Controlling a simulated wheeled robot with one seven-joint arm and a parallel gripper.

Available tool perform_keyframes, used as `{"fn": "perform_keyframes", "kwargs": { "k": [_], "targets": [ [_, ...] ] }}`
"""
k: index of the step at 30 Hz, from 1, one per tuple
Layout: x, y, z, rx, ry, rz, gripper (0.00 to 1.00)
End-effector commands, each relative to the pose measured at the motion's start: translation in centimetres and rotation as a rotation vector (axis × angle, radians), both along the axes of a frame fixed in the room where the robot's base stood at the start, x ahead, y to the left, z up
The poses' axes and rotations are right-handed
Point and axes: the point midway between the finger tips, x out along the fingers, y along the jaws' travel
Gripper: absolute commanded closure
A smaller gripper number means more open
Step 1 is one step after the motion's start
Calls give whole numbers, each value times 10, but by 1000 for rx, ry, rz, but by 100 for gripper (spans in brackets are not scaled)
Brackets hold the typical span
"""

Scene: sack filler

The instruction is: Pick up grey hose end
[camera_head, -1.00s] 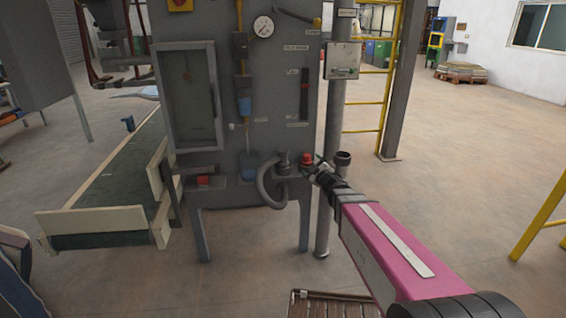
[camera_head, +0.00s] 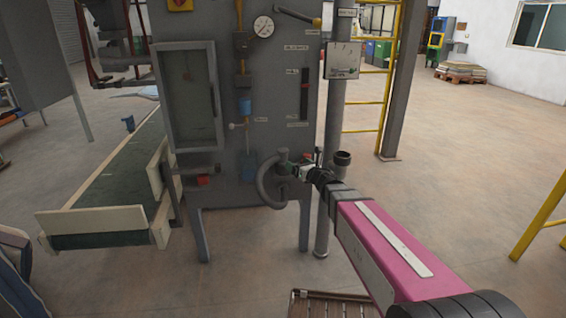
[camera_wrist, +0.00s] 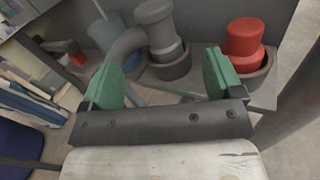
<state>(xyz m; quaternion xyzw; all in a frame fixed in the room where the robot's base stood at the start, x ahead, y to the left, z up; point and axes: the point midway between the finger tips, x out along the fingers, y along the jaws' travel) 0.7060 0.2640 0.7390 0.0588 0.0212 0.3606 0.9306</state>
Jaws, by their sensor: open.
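The grey hose (camera_head: 267,187) bends in an arc on the front of the dark grey machine. Its end (camera_wrist: 159,30) is a grey fitting that stands upright in a round holder on a small shelf in the wrist view. My gripper (camera_wrist: 160,80) is open, with two green finger pads spread apart and nothing between them. The hose end lies just beyond the fingers, roughly in line with the gap. In the head view my gripper (camera_head: 297,170) is just right of the hose end (camera_head: 283,158) and partly covers the shelf there.
A red plug (camera_wrist: 243,45) sits in a second round holder, close beside the right finger. A grey vertical pipe (camera_head: 324,220) stands right of the machine (camera_head: 228,130). A conveyor (camera_head: 110,190) is at the left. Open floor lies to the right.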

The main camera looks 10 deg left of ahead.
Motion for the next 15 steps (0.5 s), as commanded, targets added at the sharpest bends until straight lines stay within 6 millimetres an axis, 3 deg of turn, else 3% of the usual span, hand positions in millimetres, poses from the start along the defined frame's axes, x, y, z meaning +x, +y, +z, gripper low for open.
{"fn": "perform_keyframes", "kwargs": {
  "k": [8, 15],
  "targets": [
    [6, 8, -1, -98, -86, 13, 14],
    [32, 31, -1, -96, -85, 13, 14]
  ]
}}
